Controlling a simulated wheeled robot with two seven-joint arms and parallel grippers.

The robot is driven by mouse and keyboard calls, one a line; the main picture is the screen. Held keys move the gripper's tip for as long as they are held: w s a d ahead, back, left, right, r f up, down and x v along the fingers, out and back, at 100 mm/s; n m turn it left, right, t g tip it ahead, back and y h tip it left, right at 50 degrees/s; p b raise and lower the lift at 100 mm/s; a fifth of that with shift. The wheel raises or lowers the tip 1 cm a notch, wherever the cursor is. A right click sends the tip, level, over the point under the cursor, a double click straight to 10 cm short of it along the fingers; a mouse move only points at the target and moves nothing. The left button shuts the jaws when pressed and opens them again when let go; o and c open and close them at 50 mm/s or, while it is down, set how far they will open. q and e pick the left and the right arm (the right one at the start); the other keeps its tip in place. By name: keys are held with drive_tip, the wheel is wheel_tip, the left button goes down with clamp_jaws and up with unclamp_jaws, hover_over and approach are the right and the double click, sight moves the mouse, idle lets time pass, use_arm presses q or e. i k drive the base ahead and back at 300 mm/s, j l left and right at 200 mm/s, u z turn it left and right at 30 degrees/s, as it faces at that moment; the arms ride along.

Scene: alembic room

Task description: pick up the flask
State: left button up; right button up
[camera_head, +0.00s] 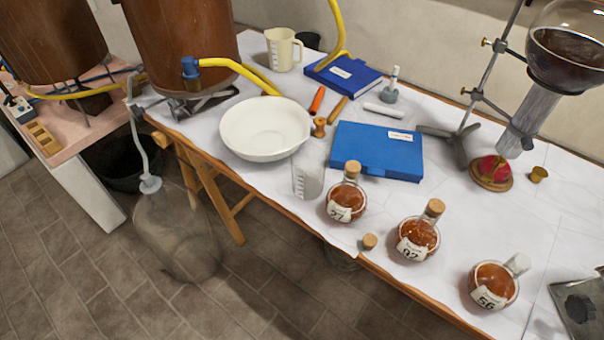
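Several glass vessels are in view. Three small round flasks of amber-brown liquid stand along the table's front edge: a left flask (345,203) with a cork and a label hard to read, a middle flask (416,240) with a cork and a label reading about 92, and a right flask (492,287) with a pale neck or stopper and a label reading about 56. A large round flask (570,52) of dark liquid hangs in a stand at the upper right. Neither of my grippers is in view.
A white bowl (265,129), a clear beaker (307,176) and a blue book (377,151) lie behind the left flask. A loose cork (369,241) lies at the front edge. A metal stand (470,118) rises at the right. A large glass bottle (177,236) stands on the floor.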

sight(493, 284)
drive_tip(key=z, duration=1.65)
